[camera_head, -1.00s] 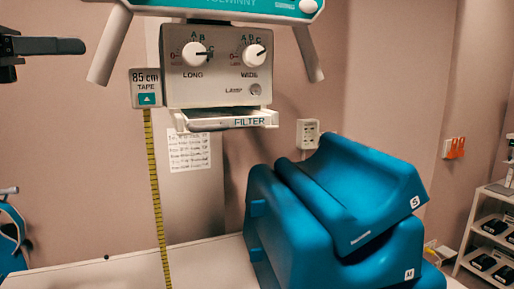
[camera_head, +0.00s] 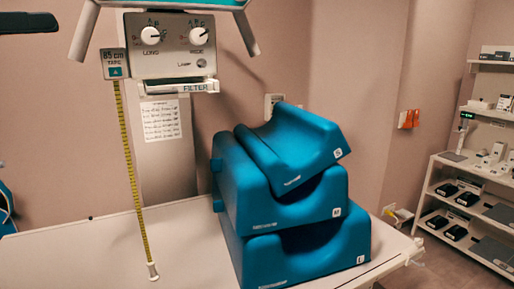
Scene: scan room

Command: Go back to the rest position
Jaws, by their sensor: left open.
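My left gripper (camera_head: 28,23) shows only in part at the top left edge, dark and empty, high above the table and well left of the collimator box (camera_head: 171,47). It is open. My right gripper is out of view. The collimator box has two dials, marked LONG and WIDE, and a filter slot (camera_head: 180,88) at its base. A yellow tape (camera_head: 131,165) hangs from the 85 cm tape label down to the white table (camera_head: 75,245). Three blue curved cushions (camera_head: 290,205) marked S, M and L are stacked on the table, the smallest on top.
Shelves (camera_head: 475,185) with dark boxes and small devices stand at the right. An orange item (camera_head: 408,119) hangs on the wall. A blue object (camera_head: 5,207) is cut off at the left edge. The table's left part is clear.

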